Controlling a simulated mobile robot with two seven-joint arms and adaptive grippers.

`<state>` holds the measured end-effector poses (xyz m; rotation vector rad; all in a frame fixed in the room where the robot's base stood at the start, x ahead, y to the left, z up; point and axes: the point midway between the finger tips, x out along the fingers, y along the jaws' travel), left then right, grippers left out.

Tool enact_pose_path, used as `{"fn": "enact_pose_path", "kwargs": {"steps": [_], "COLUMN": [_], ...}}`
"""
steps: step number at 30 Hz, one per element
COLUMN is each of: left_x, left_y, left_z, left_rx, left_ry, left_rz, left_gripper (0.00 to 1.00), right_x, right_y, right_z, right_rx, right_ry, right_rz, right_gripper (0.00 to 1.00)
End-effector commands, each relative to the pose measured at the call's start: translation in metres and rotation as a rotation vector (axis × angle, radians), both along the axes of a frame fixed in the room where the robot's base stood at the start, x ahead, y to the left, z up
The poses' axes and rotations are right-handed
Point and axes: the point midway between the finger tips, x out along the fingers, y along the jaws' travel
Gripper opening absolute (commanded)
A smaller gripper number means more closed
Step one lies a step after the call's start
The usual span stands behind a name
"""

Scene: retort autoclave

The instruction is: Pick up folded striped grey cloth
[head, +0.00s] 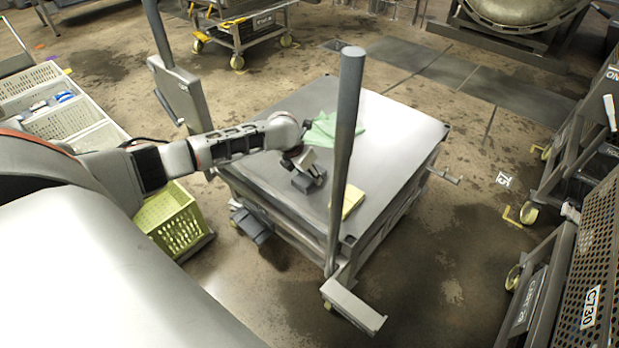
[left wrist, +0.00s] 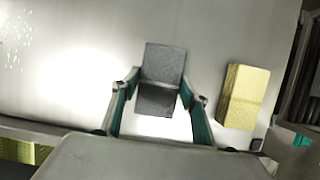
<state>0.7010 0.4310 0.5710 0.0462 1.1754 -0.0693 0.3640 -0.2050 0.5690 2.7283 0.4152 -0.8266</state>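The folded grey cloth (left wrist: 164,63) lies on the metal table top (left wrist: 60,90); it is dark grey with a fold line across it, and stripes are hard to make out. In the head view the cloth (head: 302,184) shows below my left gripper (head: 304,164). In the left wrist view my left gripper (left wrist: 163,97) is open, with one finger on each side of the cloth's near part. Small gaps show between fingers and cloth. I cannot tell the gripper's exact height above the table. My right gripper is not in view.
A yellow cloth (head: 352,200) lies right of the grey one, also in the left wrist view (left wrist: 244,97). A pale green cloth (head: 322,130) lies at the back. A tall grey post (head: 346,140) rises at the table's front. The table's right half is clear.

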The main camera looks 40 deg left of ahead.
Motion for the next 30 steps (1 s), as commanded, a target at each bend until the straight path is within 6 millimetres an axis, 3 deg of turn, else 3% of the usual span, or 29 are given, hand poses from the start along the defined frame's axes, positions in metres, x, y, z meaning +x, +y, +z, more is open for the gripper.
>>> {"fn": "enact_pose_path", "kwargs": {"steps": [10,14,20,30], "left_x": [-0.001,0.000,0.002,0.001], "left_y": [0.000,0.000,0.001,0.000], "left_z": [-0.001,0.009,0.052,0.145], "left_rx": [0.000,0.001,0.002,0.000], "left_ry": [0.002,-0.002,-0.009,-0.008], "left_rz": [0.000,0.000,-0.001,0.000], "left_gripper": [0.26,0.26,0.26,0.26], "right_x": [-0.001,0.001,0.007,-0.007], "right_y": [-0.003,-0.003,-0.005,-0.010], "right_z": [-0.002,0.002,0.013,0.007], "right_rx": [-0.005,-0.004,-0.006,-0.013], "right_ry": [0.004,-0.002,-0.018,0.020], "right_rz": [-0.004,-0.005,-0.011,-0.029], "right_gripper": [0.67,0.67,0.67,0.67]}}
